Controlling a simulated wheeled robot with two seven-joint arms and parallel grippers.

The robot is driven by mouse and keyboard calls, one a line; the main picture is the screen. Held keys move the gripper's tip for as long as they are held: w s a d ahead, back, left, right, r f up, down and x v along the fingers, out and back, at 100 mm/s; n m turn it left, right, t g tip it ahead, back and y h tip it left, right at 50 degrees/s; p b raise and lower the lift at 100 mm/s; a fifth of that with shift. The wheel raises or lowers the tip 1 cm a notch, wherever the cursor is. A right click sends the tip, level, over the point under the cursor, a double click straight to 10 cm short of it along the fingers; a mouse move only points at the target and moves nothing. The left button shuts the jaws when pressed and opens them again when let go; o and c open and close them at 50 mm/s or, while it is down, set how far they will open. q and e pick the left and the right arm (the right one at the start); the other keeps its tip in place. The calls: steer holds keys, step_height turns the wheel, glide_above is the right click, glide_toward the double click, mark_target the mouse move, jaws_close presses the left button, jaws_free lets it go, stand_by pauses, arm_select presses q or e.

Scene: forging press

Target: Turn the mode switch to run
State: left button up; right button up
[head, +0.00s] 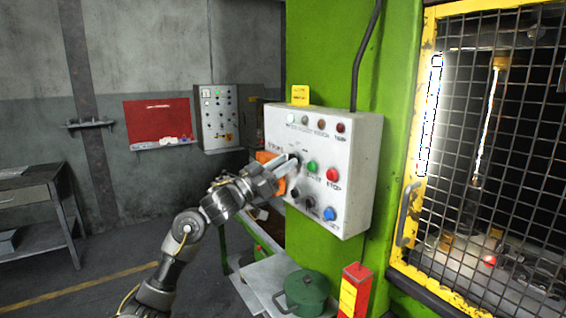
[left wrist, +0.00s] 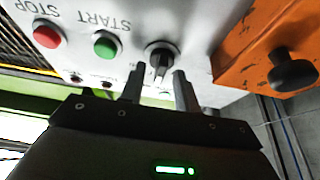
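The mode switch (left wrist: 158,58) is a black rotary knob with a raised grip on the white control panel, left of the green START button in the head view. It also shows in the head view (head: 295,158), partly covered by my gripper. My left gripper (head: 287,172) is at the panel in front of it. In the left wrist view, the fingers of this gripper (left wrist: 160,80) stand apart, one on each side of the knob's grip. I cannot tell whether they touch it. The knob's position label is not readable. My right gripper is not in view.
The panel (head: 357,135) also carries the START button (head: 312,166), red STOP button (head: 333,174), blue button (head: 330,213) and lower black knobs. An orange box with a black knob (left wrist: 292,70) sits close beside it. A green pot (head: 306,290) stands below; a yellow mesh guard (head: 500,130) is right.

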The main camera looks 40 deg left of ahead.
arm_select(q)
jaws_close()
steer(key=shift+m, duration=0.3)
steer(key=shift+a+r+m+g+h+b, duration=0.1)
steer(key=shift+m+g+h+b, duration=0.65)
steer(key=shift+m, duration=1.25)
steer(key=shift+a+f+m+g+h+b, duration=0.1)
steer(key=shift+m+g+h+b, duration=0.6)
steer(key=shift+m, duration=1.3)
steer(key=shift+a+r+m+g+h+b, duration=0.1)
steer(key=shift+m+g+h+b, duration=0.3)
steer(key=shift+m+h, duration=1.15)
steer(key=shift+d+m+y, duration=0.1)
steer(key=shift+m+y, duration=0.4)
steer(key=shift+m, duration=0.15)
jaws_free()
